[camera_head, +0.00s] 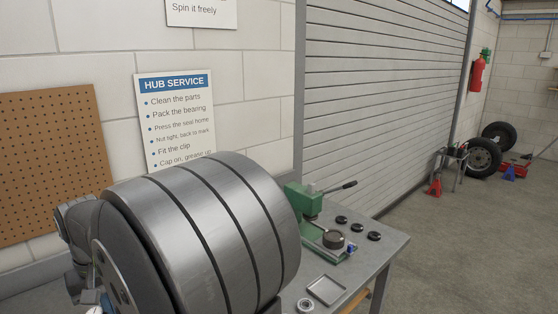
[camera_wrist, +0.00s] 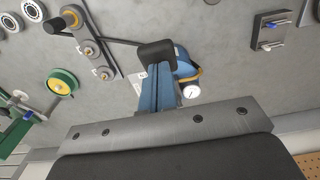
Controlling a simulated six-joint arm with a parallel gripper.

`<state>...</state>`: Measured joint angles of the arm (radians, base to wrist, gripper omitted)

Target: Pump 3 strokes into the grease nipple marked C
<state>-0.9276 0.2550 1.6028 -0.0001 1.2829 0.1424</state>
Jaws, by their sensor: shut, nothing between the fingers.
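My gripper (camera_wrist: 157,52) shows in the wrist view, its blue fingers together and its dark tip over the bench, with nothing held. Just right of and partly behind the fingers is a blue device (camera_wrist: 184,66) with a yellow band and a round white gauge (camera_wrist: 192,92). A thin dark rod runs from behind the tip toward the left. At upper left lies a grey bar (camera_wrist: 92,50) with several round fittings. Small pale labels sit near the fingers and the bar, too small to read, so I cannot tell which nipple is C. My gripper is not visible in the head view.
In the head view my large arm link blocks much of the bench (camera_head: 388,252). A green press (camera_head: 303,200), several black rings (camera_head: 357,228) and a metal tray (camera_head: 326,290) stand there.

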